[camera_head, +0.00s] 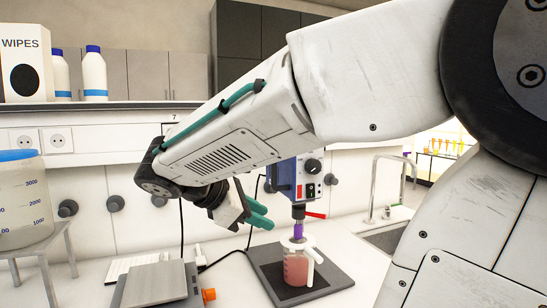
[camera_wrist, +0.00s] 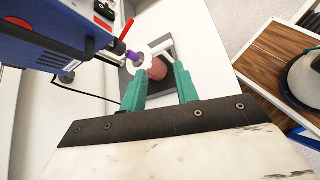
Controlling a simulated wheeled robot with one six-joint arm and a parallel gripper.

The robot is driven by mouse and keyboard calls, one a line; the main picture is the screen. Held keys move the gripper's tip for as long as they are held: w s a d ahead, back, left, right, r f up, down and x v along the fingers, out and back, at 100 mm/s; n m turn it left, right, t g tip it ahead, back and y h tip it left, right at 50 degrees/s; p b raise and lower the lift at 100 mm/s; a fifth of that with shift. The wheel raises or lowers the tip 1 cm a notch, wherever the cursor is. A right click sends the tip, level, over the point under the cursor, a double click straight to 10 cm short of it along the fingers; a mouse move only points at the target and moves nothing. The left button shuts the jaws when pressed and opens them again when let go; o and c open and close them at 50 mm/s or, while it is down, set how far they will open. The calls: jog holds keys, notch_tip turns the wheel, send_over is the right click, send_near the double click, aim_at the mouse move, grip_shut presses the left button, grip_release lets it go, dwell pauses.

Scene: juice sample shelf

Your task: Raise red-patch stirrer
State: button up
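The stirrer is a blue and grey overhead unit (camera_head: 286,178) with a small red patch (camera_head: 299,192) on its front, a black knob and a red lever (camera_head: 315,215). It fills the upper left of the wrist view (camera_wrist: 45,40), where the red lever (camera_wrist: 127,28) also shows. Its purple chuck (camera_head: 298,230) points down at the white lid of a jar of reddish liquid (camera_head: 297,270); the shaft's lower end is hidden. My gripper (camera_head: 265,215) is open and empty, left of the stirrer and above the jar. In the wrist view its green fingers (camera_wrist: 158,75) stand apart, with the jar beyond them.
The jar stands on a dark base plate (camera_head: 332,278). A grey balance-like device (camera_head: 155,284) sits to the left. A large beaker (camera_head: 22,205) stands on a rack at far left. A sink with a tap (camera_head: 374,190) lies right. A shelf (camera_head: 110,104) with bottles runs above.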

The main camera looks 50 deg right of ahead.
jog(key=w+d+r+n+g+h, duration=0.3)
jog(key=w+d+r+n+h, duration=0.25)
jog(key=w+r, duration=0.3)
jog(key=r+h, duration=0.1)
send_over(274, 187)
jog(key=shift+w+d+m+t, duration=0.25)
jog(key=shift+d+m+t, duration=0.05)
jog(key=shift+m, duration=0.05)
grip_shut()
